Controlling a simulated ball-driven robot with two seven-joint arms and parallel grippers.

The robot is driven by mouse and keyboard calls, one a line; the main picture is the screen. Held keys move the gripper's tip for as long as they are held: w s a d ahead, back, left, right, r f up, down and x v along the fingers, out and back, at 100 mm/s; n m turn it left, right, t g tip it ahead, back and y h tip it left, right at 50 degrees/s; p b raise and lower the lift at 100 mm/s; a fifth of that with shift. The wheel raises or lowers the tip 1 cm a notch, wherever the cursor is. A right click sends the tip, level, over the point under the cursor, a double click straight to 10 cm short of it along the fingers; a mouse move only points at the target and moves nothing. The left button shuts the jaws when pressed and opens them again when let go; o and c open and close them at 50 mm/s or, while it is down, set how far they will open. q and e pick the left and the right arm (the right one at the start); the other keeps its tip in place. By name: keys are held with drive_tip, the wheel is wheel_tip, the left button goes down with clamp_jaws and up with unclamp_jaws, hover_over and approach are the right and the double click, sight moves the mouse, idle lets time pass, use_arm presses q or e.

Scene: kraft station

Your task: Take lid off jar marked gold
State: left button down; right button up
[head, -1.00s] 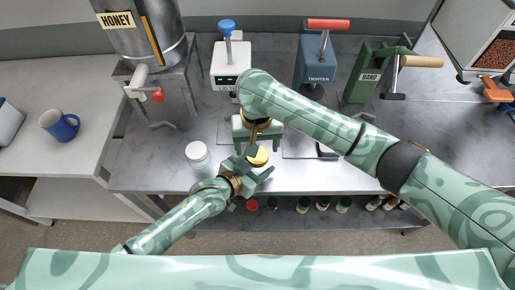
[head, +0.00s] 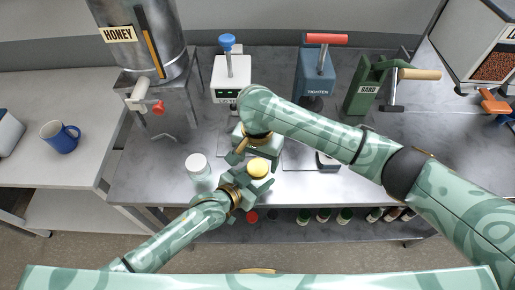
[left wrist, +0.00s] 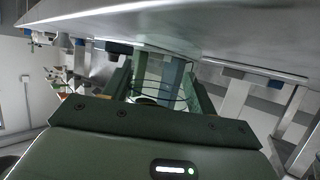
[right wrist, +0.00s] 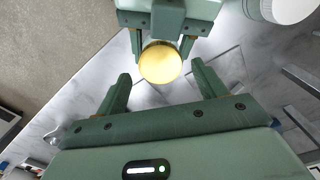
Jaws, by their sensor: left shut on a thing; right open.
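A jar with a gold lid (head: 258,167) is at the table's front edge, held by my left gripper (head: 258,178). The left fingers are shut on the jar. The gold lid (right wrist: 161,62) shows from above in the right wrist view, between the left fingers; the jar's body and any marking are hidden. My right gripper (right wrist: 163,84) is open and empty, its two fingers apart just short of the lid in that view. In the head view my right arm partly covers the right gripper (head: 240,150).
A white-lidded jar (head: 198,166) stands left of my left gripper. A honey tank (head: 140,45) is back left. Several bottles (head: 323,215) sit on the lower shelf.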

drive_tip(key=shift+f, duration=1.2)
drive_tip(key=shift+c, duration=0.2)
drive_tip(key=c, duration=0.9)
drive_tip(key=n, duration=0.3)
drive_tip(key=shift+n, duration=0.3)
drive_tip(key=shift+c, duration=0.2)
drive_tip(key=o, duration=1.1)
drive_tip(key=shift+c, duration=0.2)
